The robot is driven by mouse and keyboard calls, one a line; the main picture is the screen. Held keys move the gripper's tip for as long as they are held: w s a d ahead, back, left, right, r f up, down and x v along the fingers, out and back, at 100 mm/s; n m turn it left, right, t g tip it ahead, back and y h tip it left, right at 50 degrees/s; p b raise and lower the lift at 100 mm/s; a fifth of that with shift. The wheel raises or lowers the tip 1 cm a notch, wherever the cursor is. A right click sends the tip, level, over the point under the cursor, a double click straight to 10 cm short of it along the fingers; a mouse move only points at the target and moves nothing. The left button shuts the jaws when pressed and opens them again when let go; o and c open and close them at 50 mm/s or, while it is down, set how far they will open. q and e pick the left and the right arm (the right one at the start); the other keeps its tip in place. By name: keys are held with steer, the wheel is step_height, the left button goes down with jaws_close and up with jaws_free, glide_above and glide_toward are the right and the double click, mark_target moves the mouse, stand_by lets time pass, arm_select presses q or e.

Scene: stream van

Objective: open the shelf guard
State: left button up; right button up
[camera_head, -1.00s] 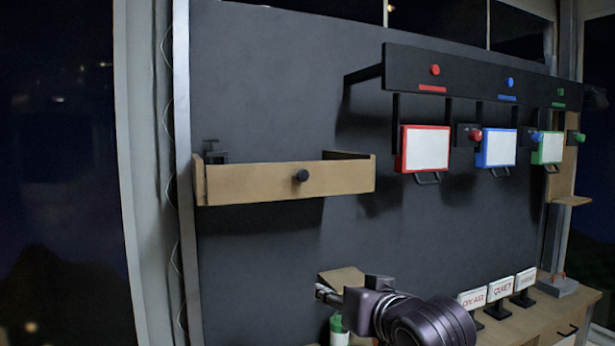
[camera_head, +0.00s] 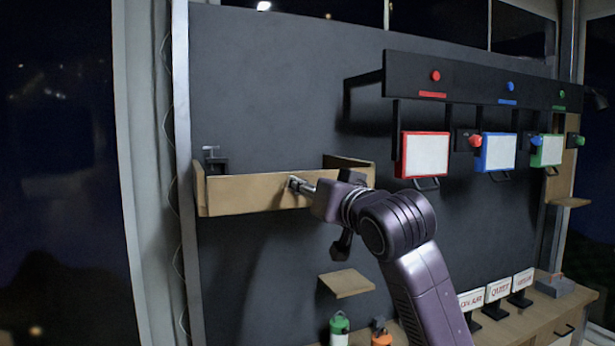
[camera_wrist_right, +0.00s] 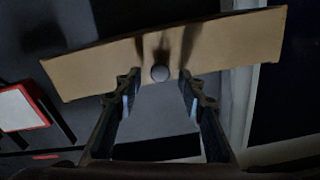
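The shelf guard is a long tan board (camera_head: 250,192) across the front of the wall shelf at left. In the right wrist view the board (camera_wrist_right: 225,50) spans the top, with its dark round knob (camera_wrist_right: 160,73) at the middle. My right gripper (camera_head: 297,184) is at the board's front face, and its arm hides the board's right part. In the right wrist view the right gripper (camera_wrist_right: 160,88) is open, with the knob centred between its fingertips; whether they touch it I cannot tell. My left gripper is not in view.
A small tan ledge (camera_head: 346,283) lies below the arm. A red-framed panel (camera_head: 425,155) hangs just right of the gripper. A green-capped bottle (camera_head: 339,328) and an orange-topped item (camera_head: 381,336) stand below. Small signs (camera_head: 498,290) stand on the counter at right.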

steer(key=shift+w+a, duration=0.2)
steer(key=shift+w, duration=0.4)
jaws_close()
